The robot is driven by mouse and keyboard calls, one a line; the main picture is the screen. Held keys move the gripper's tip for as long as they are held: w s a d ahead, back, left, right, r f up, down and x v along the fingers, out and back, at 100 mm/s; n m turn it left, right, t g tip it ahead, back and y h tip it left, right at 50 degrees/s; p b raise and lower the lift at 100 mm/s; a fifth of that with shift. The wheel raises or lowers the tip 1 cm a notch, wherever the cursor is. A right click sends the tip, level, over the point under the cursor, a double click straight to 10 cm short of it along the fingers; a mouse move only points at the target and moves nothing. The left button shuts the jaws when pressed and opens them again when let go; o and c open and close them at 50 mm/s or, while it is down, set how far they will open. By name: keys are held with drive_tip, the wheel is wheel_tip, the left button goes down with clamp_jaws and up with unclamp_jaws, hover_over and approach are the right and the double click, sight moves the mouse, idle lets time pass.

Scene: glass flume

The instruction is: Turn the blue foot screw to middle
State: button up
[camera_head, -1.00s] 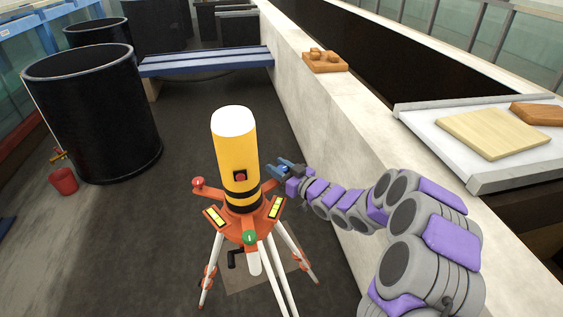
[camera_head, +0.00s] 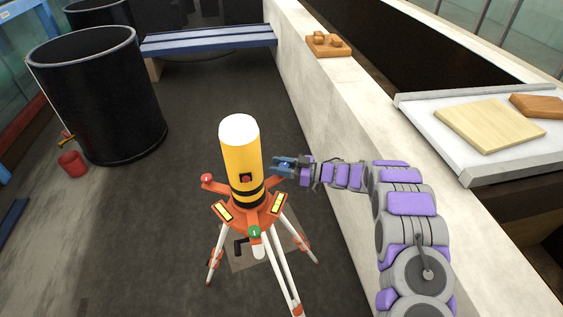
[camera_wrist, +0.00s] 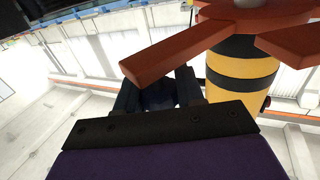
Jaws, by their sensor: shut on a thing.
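An orange tripod head (camera_head: 245,213) with three arms carries a yellow cylinder (camera_head: 241,160) with a white top and black bands. A red foot screw (camera_head: 207,178) is on its left arm and a green one (camera_head: 254,232) on its front arm. The blue foot screw (camera_head: 286,166) is on the right arm, mostly covered by my jaws. My gripper (camera_head: 281,168) is shut on it from the right. In the wrist view, the dark jaws (camera_wrist: 160,93) sit against an orange arm (camera_wrist: 185,48), and the blue screw cannot be made out.
White tripod legs (camera_head: 279,266) spread below the head. A pale wall (camera_head: 345,115) runs along the right, with a tray (camera_head: 470,170) holding boards on it. A black barrel (camera_head: 105,105) and a red bucket (camera_head: 72,164) stand left. The floor between is clear.

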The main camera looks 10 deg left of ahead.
drive_tip(key=shift+s+a+r+n+g, duration=0.1)
drive_tip(key=shift+n+g, duration=0.5)
drive_tip(key=shift+g, duration=0.3)
drive_tip(key=shift+g, duration=0.4)
drive_tip(key=o, duration=1)
drive_tip(key=shift+o, duration=0.2)
drive_tip(key=d+b, duration=0.1)
drive_tip(key=d, duration=1.6)
drive_tip(key=shift+w+f+b, duration=0.2)
drive_tip(key=shift+b, duration=0.15)
drive_tip(key=shift+d, duration=0.3)
